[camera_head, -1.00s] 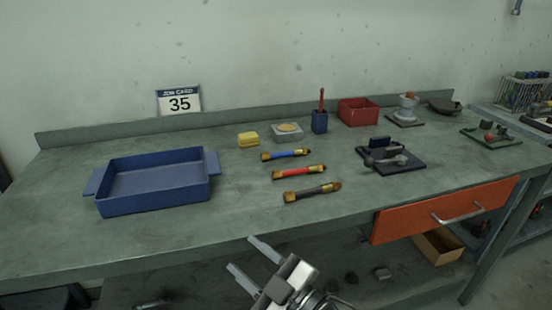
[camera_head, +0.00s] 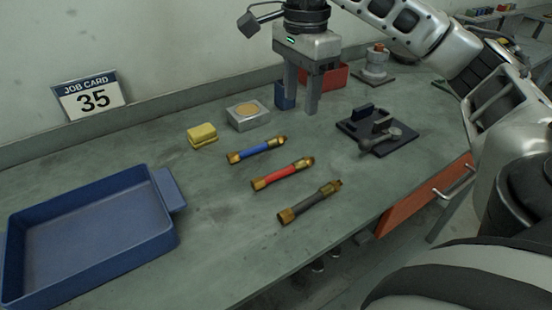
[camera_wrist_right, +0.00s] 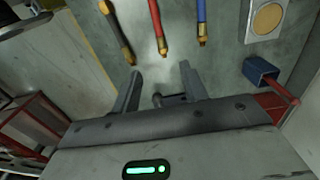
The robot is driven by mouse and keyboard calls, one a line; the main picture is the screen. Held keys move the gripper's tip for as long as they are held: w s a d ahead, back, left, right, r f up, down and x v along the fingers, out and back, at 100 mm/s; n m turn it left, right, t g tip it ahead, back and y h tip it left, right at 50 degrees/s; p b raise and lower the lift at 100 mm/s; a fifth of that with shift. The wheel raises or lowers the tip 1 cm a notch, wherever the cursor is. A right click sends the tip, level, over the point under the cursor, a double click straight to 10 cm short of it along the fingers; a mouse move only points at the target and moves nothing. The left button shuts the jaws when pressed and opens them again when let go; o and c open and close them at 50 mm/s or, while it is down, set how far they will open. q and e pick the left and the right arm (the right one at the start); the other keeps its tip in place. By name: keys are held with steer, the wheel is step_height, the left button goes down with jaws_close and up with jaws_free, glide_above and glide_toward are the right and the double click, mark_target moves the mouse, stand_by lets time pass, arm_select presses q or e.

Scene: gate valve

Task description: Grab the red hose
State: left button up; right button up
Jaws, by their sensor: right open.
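The red hose (camera_head: 283,174) with brass ends lies on the workbench between the blue hose (camera_head: 256,151) and the dark grey hose (camera_head: 310,201). It also shows in the right wrist view (camera_wrist_right: 157,24), near the top edge and partly cut off. My right gripper (camera_head: 300,108) is above the bench, fingers pointing down, behind the hoses. It is open and empty; its fingers (camera_wrist_right: 160,86) show apart in the wrist view, with the hoses beyond their tips. My left gripper is not in view.
A blue tray (camera_head: 85,245) stands at the front left. A yellow sponge (camera_head: 202,135), a metal box with a round tan top (camera_head: 247,115), a blue cup (camera_head: 285,96) and a red bin (camera_head: 335,75) stand behind. A black plate with a valve part (camera_head: 377,133) is at right.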

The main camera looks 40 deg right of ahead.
steer(key=b, duration=0.3)
glide_above(295, 164)
steer(key=f, duration=0.9)
steer(key=shift+s+d+f, duration=0.2)
steer(key=shift+f, duration=0.1)
steer(key=shift+w+a+f, duration=0.1)
steer(key=shift+f, duration=1.4)
steer(key=shift+w+f, duration=0.1)
steer(key=shift+f, duration=1.35)
jaws_close()
